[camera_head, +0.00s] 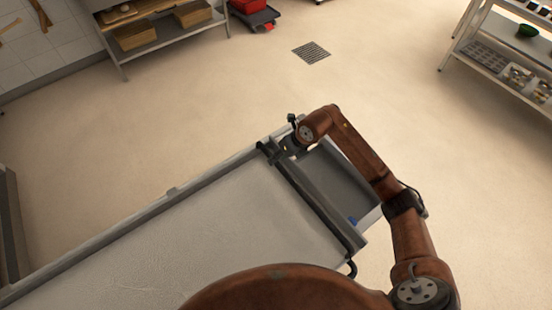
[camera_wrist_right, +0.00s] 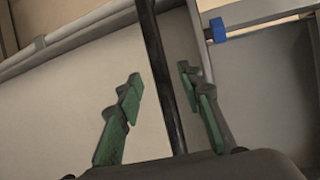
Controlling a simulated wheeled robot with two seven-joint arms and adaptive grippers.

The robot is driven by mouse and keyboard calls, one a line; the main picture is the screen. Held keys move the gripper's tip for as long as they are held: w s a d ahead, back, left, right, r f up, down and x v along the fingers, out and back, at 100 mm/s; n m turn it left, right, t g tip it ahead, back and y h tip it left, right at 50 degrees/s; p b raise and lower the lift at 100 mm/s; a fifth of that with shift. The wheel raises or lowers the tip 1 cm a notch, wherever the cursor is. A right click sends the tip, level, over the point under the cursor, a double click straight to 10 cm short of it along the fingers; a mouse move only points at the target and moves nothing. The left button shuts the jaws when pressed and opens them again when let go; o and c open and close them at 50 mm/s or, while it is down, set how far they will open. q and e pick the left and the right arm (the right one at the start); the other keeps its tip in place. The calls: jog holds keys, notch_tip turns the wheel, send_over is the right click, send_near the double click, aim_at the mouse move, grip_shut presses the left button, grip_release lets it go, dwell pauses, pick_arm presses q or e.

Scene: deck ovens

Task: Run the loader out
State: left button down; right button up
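The loader (camera_head: 190,235) is a long, pale, flat bed with grey side rails, reaching from the lower left to the middle of the head view. A dark bar (camera_head: 318,203) crosses its right end. My right gripper (camera_head: 272,151) is at the far end of this bar. In the right wrist view the gripper (camera_wrist_right: 158,92) is open, with the dark bar (camera_wrist_right: 157,50) running between its green-padded fingers. Gaps show on both sides of the bar. My left gripper is not in view.
A grey tray-like section (camera_head: 335,185) with a small blue part (camera_head: 352,220) lies beyond the bar. A shelf with baskets (camera_head: 160,35) stands at the back left, a metal rack (camera_head: 500,65) at the right.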

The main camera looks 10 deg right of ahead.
jog(key=shift+x, duration=1.2)
jog(key=shift+c, duration=0.6)
grip_shut()
